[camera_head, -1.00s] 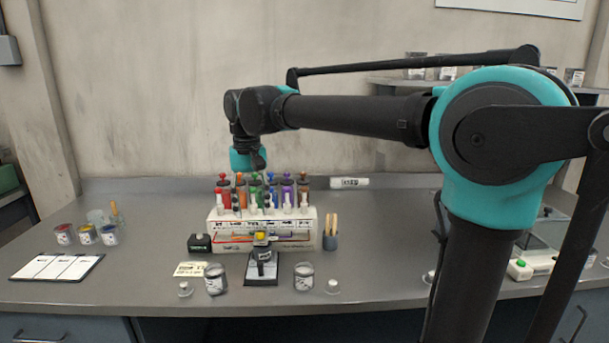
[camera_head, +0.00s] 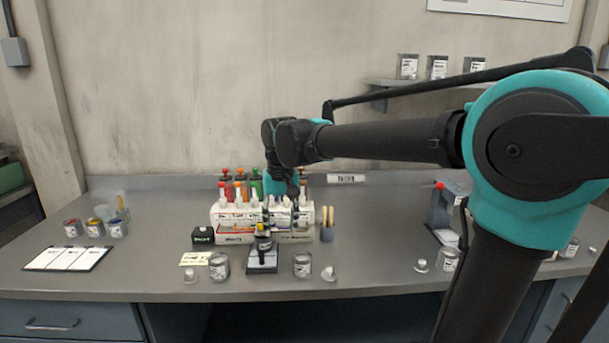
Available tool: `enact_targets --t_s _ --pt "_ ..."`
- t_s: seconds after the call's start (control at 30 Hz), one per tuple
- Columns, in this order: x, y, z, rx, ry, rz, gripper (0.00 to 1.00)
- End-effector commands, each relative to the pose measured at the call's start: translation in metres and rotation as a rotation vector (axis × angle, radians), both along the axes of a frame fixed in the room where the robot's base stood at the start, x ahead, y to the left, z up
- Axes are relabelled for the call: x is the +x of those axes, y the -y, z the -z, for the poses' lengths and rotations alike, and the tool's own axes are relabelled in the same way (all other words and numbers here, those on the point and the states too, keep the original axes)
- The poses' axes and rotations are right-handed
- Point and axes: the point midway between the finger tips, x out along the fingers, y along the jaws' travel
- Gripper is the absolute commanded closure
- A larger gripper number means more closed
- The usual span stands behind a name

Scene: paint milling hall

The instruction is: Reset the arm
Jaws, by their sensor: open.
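My arm (camera_head: 390,141) reaches in from the right, its teal shoulder and dark links extended leftward over the bench. My gripper (camera_head: 293,192) hangs at its end, pointing down in front of the right half of the bottle rack (camera_head: 228,216). It is open, small and dark in this view, and I see nothing held in it. The wrist and gripper hide the bottles at the right of the rack. I cannot tell whether the gripper touches the rack.
A small stand with a dark, yellow-topped item (camera_head: 263,245) is in front of the rack. Glass jars (camera_head: 219,266), a brush cup (camera_head: 326,231), paint pots (camera_head: 95,227) and a chart board (camera_head: 68,258) stand or lie on the bench. A red-knobbed device (camera_head: 440,213) is at right. Cans line a wall shelf (camera_head: 425,83).

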Motion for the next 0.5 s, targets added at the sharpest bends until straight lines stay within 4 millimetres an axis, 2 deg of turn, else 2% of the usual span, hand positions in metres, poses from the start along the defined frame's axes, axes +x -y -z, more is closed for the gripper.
enact_targets --t_s 0.03,0.17,0.27,0.4,0.5 --pt "0.000 0.015 0.011 0.005 0.010 0.013 0.54" --pt "0.000 0.054 0.041 0.019 0.045 0.043 0.54" --pt "-0.007 0.094 0.074 0.030 0.084 0.076 0.54" --pt "-0.034 0.161 0.129 0.038 0.157 0.129 0.54" --pt "-0.061 0.200 0.164 0.034 0.207 0.164 0.54"
